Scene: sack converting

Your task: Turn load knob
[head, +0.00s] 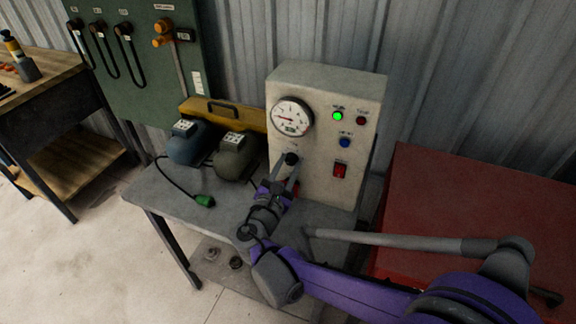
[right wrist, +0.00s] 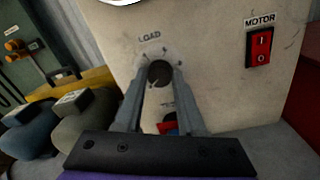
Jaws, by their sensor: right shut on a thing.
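The load knob (right wrist: 159,73) is a round black knob under the LOAD label on the beige test panel (right wrist: 215,80). In the head view the knob (head: 291,158) sits on the panel's front (head: 322,180), below the dial gauge (head: 291,117). My right gripper (right wrist: 160,80) has its two grey fingers on either side of the knob and is shut on it. It also shows in the head view (head: 287,168), reaching up from below. The knob's sides are partly hidden by the fingers. My left gripper is in neither view.
The panel has a lit green lamp (head: 338,116), a blue button (head: 345,142) and a red motor switch (head: 340,170). A blue motor (head: 187,146) and a grey-green motor (head: 236,158) stand left on the bench (head: 165,196). A red cabinet (head: 480,200) is at right.

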